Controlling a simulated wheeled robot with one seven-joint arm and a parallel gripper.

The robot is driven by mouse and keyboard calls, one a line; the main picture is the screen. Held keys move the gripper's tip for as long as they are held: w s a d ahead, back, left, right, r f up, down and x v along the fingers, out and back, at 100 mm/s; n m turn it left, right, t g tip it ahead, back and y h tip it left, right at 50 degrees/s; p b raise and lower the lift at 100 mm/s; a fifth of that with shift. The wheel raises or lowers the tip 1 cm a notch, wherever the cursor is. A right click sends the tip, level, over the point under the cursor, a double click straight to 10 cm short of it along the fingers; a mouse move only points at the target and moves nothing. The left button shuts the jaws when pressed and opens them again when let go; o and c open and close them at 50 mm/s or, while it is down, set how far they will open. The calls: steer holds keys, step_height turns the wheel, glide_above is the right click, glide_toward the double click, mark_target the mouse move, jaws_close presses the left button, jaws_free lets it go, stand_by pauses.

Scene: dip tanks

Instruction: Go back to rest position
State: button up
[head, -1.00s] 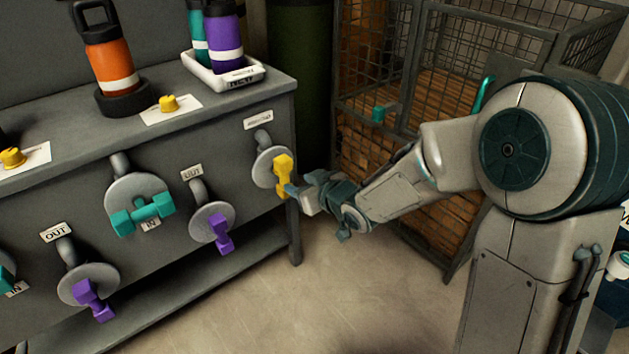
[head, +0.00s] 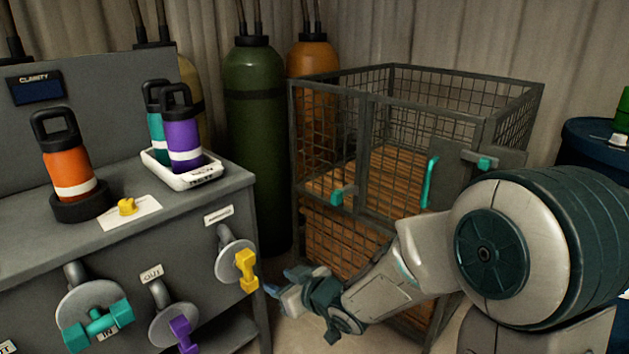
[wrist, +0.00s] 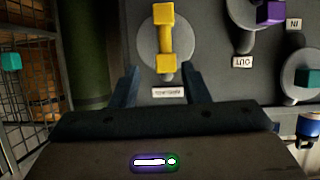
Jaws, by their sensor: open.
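My gripper (head: 283,284) is open and empty, just right of the yellow valve handle (head: 246,270) on the front of the grey bench (head: 120,190). In the wrist view the two dark fingers of my gripper (wrist: 158,85) stand apart. The yellow handle (wrist: 164,40) lies beyond the fingertips, and I see no contact. It is a bar with a block at each end, on a round grey disc. My arm reaches from the right with its elbow bent.
A wire mesh cage (head: 365,210) with wooden slats stands close behind my arm. A green cylinder (head: 255,130) is between it and the bench. Orange (head: 66,160) and purple (head: 182,135) bottles stand on the bench. Teal (head: 97,326) and purple (head: 183,335) handles are lower left.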

steer(key=s+d+r+m+h+p, duration=0.25)
steer(key=d+r+h+p, duration=0.25)
steer(key=d+r+p, duration=0.45)
steer(key=s+d+r+m+h+p, duration=0.2)
steer(key=d+r+m+h+p, duration=0.15)
steer(key=d+r+p, duration=0.65)
steer(key=s+d+r+m+g+p, duration=0.2)
steer(key=s+r+g+p, duration=0.1)
steer(key=s+r+p, duration=0.2)
steer(key=s+d+r+m+g+h+p, duration=0.1)
steer(key=s+d+r+m+g+p, duration=0.1)
steer(key=s+r+p, duration=0.4)
steer(key=s+d+r+g, duration=0.1)
steer(key=s+r, duration=0.2)
steer(key=r, duration=0.2)
steer(key=shift+s+d+r, duration=0.2)
steer(key=shift+s, duration=0.2)
steer(key=shift+c, duration=0.6)
steer(key=shift+a, duration=0.1)
